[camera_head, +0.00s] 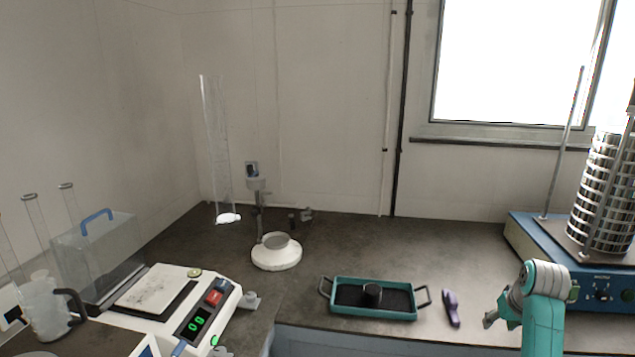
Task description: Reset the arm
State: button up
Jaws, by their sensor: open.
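My arm rises at the bottom right of the head view, with a teal link and a grey joint. My gripper (489,319) shows as a small grey part at its left side, low over the front of the bench. It is open, and I see nothing held in it. Part of it is hidden behind my own arm. A purple tool (451,308) lies on the bench to the left of it, apart from it.
A teal tray (345,283) holding a dark cylinder (372,293) lies left of the purple tool. The sieve shaker (605,190) stands on its blue base (540,245) at right. A balance (165,305) and a clear tall cylinder (214,140) are at left.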

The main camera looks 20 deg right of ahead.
jog(key=s+a+f+n+t, duration=0.2)
jog(key=s+a+f+t, duration=0.15)
jog(key=a+f, duration=1.8)
jog(key=s+a+n+t, duration=0.1)
jog(key=s+a+t, duration=0.2)
jog(key=s+a, duration=1)
jog(key=s+a+r+n+t+y, duration=0.1)
jog(key=s+a+r+t, duration=0.1)
jog(key=s+a+r, duration=0.4)
jog(key=s+a+r+n+t+y, duration=0.1)
jog(key=s+a+r, duration=0.4)
jog(key=s+r, duration=0.6)
jog(key=s+n+t, duration=0.1)
jog(key=s, duration=0.1)
jog(key=shift+s+a, duration=0.4)
